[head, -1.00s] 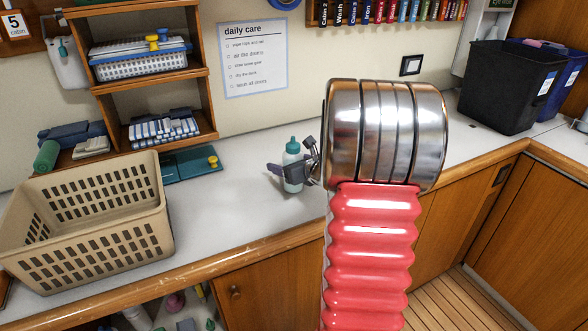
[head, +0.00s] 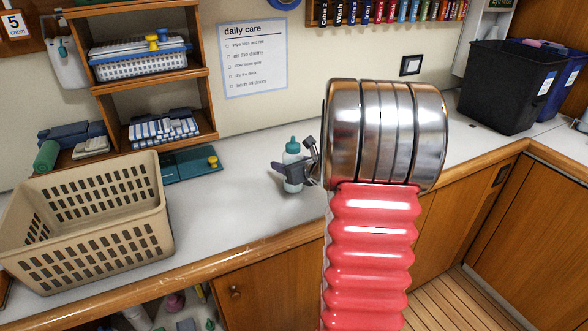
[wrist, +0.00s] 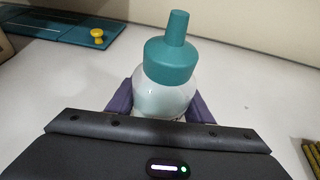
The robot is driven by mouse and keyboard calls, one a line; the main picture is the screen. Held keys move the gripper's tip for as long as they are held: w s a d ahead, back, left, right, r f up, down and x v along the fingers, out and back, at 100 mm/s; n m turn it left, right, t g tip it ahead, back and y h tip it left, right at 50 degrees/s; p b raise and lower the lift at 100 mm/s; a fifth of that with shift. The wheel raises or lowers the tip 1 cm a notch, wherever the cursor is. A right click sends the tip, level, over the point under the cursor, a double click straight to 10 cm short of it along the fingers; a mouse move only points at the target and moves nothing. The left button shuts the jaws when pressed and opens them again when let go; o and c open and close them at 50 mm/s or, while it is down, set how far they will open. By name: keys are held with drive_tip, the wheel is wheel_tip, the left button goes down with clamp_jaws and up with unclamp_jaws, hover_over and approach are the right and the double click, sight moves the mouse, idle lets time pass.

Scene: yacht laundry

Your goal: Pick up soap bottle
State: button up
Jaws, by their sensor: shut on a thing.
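The soap bottle (head: 292,153) has a clear, pale body and a teal cap with a nozzle. It stands upright on the white counter in the head view. My gripper (head: 291,172) is shut on the bottle's body, with purple-grey fingers on its two sides. In the wrist view the teal cap of the bottle (wrist: 172,62) rises above the gripper (wrist: 160,100). The lower body of the bottle is hidden behind the gripper's dark housing. I cannot tell whether its base touches the counter.
A beige basket (head: 85,215) stands at the counter's left front. A teal board with a yellow knob (head: 190,163) lies behind it, beside wooden shelves (head: 150,85). Black and blue bins (head: 510,85) stand at the right.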

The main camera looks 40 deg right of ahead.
drive_tip(key=shift+r, duration=0.15)
wheel_tip(320, 180, up, 10)
drive_tip(key=shift+f, duration=0.1)
idle(0.6)
drive_tip(key=shift+s, duration=0.1)
idle(0.4)
